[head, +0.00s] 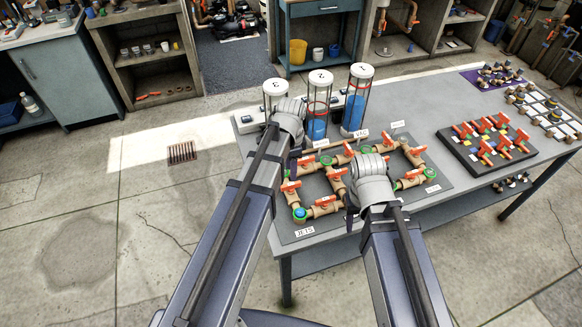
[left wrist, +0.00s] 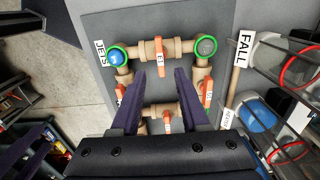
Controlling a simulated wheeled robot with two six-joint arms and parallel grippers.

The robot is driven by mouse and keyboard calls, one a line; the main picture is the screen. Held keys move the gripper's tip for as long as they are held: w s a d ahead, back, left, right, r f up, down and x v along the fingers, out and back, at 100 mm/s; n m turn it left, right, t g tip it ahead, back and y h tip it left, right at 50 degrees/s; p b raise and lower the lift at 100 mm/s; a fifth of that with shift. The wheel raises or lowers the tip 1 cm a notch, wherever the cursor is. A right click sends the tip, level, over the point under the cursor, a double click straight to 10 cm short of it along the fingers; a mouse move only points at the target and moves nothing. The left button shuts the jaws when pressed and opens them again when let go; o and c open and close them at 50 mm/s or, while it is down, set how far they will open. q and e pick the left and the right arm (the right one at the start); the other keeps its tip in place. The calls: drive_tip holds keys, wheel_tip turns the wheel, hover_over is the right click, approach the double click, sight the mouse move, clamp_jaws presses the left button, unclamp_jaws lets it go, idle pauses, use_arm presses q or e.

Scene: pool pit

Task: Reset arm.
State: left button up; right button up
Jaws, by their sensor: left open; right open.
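Both of my arms reach over the grey table from the front. My left gripper (head: 295,150) hangs over the left part of the pipe board (head: 325,239), mostly hidden by its wrist in the head view. The left wrist view shows its two dark fingers (left wrist: 161,76) apart with nothing held, above the tan pipes and orange-handled valves (left wrist: 160,62). My right gripper (head: 351,205) is over the middle of the same board; its fingers are largely hidden behind its wrist. It is open, and I see nothing in it.
Three clear cylinders with white caps (head: 320,77) stand behind the board, close to my left gripper; blue fill shows in them. A black tray of orange-handled valves (head: 487,141) and loose fittings (head: 540,110) lie to the right. The floor at left is clear.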

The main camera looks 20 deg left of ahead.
use_arm(q)
drive_tip(key=shift+r, duration=0.1)
idle(0.4)
drive_tip(key=shift+s+d, duration=0.15)
drive_tip(key=s+d+f+n+y+b, duration=0.1)
drive_tip(key=s+d+f+n+b, duration=0.1)
drive_tip(key=s+d+n, duration=0.5)
drive_tip(key=s+d, duration=0.3)
drive_tip(key=s, duration=0.4)
drive_tip(key=shift+f+n+b, duration=0.25)
drive_tip(key=shift+n+b, duration=0.05)
drive_tip(key=shift+b, duration=0.1)
drive_tip(key=shift+d, duration=0.1)
